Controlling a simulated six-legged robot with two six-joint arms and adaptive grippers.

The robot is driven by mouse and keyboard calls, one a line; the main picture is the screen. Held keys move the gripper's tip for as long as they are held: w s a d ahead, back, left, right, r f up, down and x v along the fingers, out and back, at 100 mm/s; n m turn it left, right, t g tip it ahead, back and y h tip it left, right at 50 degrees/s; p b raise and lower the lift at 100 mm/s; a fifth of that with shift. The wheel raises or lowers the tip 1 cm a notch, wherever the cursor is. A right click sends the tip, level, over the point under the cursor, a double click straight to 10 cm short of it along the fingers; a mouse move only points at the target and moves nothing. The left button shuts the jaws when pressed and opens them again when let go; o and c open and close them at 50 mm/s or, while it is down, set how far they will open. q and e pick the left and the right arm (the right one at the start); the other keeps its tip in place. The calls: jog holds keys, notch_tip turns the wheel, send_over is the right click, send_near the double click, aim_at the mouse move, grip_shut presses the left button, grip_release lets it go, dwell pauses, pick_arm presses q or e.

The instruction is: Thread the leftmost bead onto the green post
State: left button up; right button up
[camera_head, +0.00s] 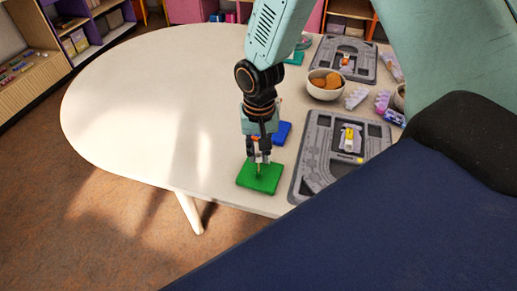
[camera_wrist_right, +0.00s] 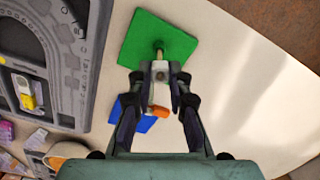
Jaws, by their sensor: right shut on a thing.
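The green board (camera_head: 247,178) lies at the table's front edge, with a thin tan post (camera_head: 259,171) standing on it. It also shows in the wrist view (camera_wrist_right: 136,42), with the post (camera_wrist_right: 159,53) near its lower edge. My right gripper (camera_head: 259,158) points down over this board. In the wrist view its fingers (camera_wrist_right: 160,76) are shut on a pale bead (camera_wrist_right: 160,70), in line with the post. I cannot tell whether the bead is around the post or above it. A blue board (camera_head: 283,132) lies behind, partly hidden; an orange piece (camera_wrist_right: 159,111) shows over it in the wrist view.
A grey tray (camera_head: 309,151) with a white and yellow piece (camera_head: 350,138) stands close to the right of the green board. Another grey tray (camera_head: 325,57) and a bowl (camera_head: 324,93) with orange-brown contents are farther back. The left of the table (camera_head: 145,95) is clear.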

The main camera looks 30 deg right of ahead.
jog(key=o, duration=0.7)
jog(key=shift+r, duration=0.1)
notch_tip(320, 180, up, 12)
jog(key=shift+f, duration=0.1)
dwell(0.4)
